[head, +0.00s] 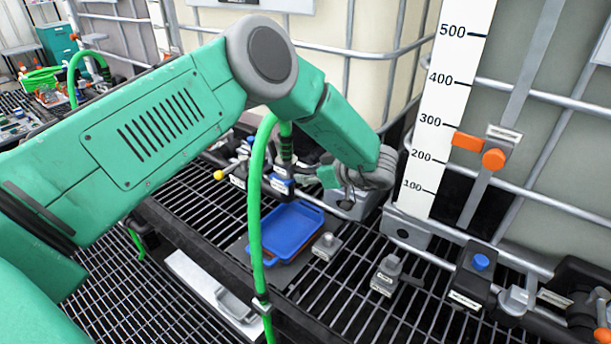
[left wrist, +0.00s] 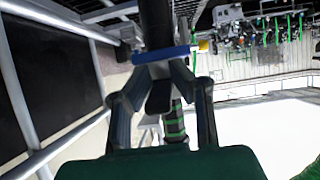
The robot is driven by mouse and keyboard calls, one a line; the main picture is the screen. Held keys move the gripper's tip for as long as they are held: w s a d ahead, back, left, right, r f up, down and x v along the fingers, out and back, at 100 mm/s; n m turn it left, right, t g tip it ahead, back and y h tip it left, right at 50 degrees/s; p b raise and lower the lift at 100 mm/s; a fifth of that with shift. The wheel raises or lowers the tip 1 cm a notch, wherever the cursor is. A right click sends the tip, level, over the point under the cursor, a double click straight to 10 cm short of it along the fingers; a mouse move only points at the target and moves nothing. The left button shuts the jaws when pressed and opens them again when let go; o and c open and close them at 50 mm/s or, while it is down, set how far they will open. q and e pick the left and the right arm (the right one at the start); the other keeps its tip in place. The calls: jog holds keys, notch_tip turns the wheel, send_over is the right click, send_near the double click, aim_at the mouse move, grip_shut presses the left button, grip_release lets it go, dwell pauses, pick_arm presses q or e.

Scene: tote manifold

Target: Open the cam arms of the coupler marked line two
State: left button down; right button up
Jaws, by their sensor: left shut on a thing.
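My left gripper (head: 328,178) reaches down at the valves and couplers below the cream tank, its fingertips mostly hidden by its own wrist in the head view. In the left wrist view my left gripper (left wrist: 168,72) has its fingers closed in at a dark fitting (left wrist: 155,28), at a blue bar (left wrist: 170,53) with a yellow end. I cannot tell exactly which part is between the fingertips. A green hose with dark bands (head: 286,145) stands at the fittings; it also shows behind the fingers in the wrist view (left wrist: 175,122). Labels are too small to read. My right gripper is out of view.
A blue tray (head: 285,232) lies on the black grating below the gripper. Grey fittings (head: 388,276) and a blue-knobbed block (head: 480,262) stand to the right. A level scale (head: 445,100) with orange markers is on the right tank. A green hose (head: 254,200) hangs in front.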

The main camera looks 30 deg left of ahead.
pick_arm(q)
jog(key=shift+d+f, duration=0.1)
jog(key=shift+d, duration=0.05)
jog(key=c, duration=1.4)
grip_release()
jog(key=shift+c, duration=0.2)
jog(key=shift+d, duration=0.1)
jog(key=v, duration=1.2)
jog(key=shift+d, duration=0.15)
